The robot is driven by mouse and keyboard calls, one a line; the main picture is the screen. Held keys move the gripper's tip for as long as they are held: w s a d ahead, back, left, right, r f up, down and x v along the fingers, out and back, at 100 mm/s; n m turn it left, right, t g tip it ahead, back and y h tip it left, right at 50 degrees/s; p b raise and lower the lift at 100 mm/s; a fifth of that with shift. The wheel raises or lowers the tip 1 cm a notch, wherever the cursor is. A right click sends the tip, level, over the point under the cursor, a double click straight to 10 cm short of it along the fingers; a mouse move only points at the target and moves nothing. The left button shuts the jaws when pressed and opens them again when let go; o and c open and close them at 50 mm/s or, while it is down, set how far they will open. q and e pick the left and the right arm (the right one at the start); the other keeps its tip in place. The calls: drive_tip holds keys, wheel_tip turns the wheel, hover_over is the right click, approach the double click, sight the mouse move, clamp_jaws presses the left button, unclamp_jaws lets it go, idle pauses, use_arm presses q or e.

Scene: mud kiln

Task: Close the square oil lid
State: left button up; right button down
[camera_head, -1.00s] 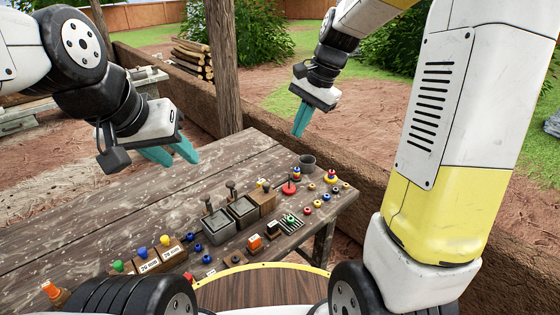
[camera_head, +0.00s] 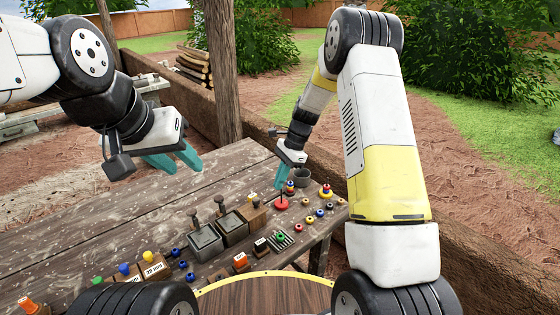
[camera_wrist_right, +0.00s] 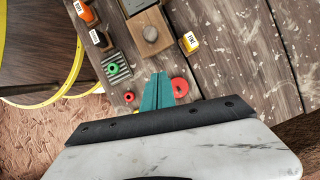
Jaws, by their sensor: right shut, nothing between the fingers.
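Two grey square boxes stand on the table, a left one (camera_head: 206,243) and a right one (camera_head: 232,227), each with a dark upright handle at its back. They look like the square oil containers; I cannot tell whether their lids are open or which one is meant. My right gripper (camera_head: 281,186) points down, shut and empty, just above a red disc (camera_head: 281,204), right of both boxes. In the right wrist view its teal fingers (camera_wrist_right: 158,80) are together beside the red disc (camera_wrist_right: 180,87). My left gripper (camera_head: 182,165) is open and empty above the table, behind and left of the boxes.
A wooden block (camera_head: 254,216) stands right of the boxes. A green-centred striped piece (camera_head: 281,238), an orange piece (camera_head: 240,261) and several coloured rings crowd the front right. A grey cup (camera_head: 302,178) stands behind. The table's left and back (camera_head: 110,215) are mostly clear.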

drive_tip(key=a+f, duration=0.1)
drive_tip(key=s+a, duration=0.1)
drive_tip(key=a+f, duration=0.1)
drive_tip(key=a, duration=0.1)
drive_tip(key=shift+s+a+f, duration=0.1)
drive_tip(key=shift+s+f, duration=0.2)
drive_tip(key=shift+s, duration=0.1)
drive_tip(key=shift+s+a, duration=0.1)
drive_tip(key=shift+a, duration=0.1)
hover_over(244, 216)
